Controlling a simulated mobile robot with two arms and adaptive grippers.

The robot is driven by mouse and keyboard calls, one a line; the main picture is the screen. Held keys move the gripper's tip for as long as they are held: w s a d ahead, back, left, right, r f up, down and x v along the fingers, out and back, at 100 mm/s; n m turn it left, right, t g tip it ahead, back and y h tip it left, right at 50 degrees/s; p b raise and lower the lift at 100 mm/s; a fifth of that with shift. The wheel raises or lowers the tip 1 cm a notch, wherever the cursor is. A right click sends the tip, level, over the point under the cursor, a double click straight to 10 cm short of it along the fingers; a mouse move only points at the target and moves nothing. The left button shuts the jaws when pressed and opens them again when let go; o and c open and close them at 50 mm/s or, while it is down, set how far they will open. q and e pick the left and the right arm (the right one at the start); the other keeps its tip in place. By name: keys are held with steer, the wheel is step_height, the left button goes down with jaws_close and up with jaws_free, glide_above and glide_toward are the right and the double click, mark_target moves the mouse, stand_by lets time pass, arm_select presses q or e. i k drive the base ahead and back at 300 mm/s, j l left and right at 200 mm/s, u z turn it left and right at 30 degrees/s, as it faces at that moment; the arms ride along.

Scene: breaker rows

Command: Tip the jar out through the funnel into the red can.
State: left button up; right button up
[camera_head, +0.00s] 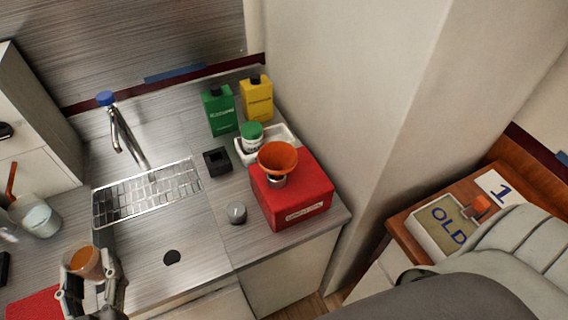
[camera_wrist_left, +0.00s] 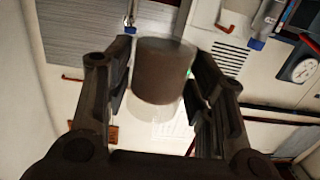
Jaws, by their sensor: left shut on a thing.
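The jar (camera_head: 86,263), with amber-brown contents, is between the fingers of my left gripper (camera_head: 92,279) at the lower left of the head view. In the left wrist view it is a grey-brown cylinder (camera_wrist_left: 163,72) between the fingers (camera_wrist_left: 163,88). My left gripper is shut on it, above the counter's front left part. The red can (camera_head: 303,190) is a boxy canister at the counter's right end, well to the right of the jar. The orange funnel (camera_head: 277,156) stands upright on the can's opening. My right gripper is not in view.
A green bottle (camera_head: 219,110) and a yellow bottle (camera_head: 257,100) stand behind the can. A tap (camera_head: 128,135), a drain rack (camera_head: 148,192) and a grey knob (camera_head: 237,212) lie between jar and can.

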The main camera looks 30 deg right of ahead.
mark_target(278, 159)
steer(key=k+l+z, duration=0.1)
steer(key=k+z, duration=0.15)
steer(key=k, duration=0.25)
steer(key=z, duration=0.9)
steer(key=j+z, duration=0.2)
steer(key=z, duration=0.15)
steer(key=k+j+z, duration=0.1)
steer(key=z, duration=0.2)
steer(key=k+j, duration=0.1)
steer(key=j, duration=0.3)
steer(key=k+j, duration=0.1)
steer(key=j, duration=0.35)
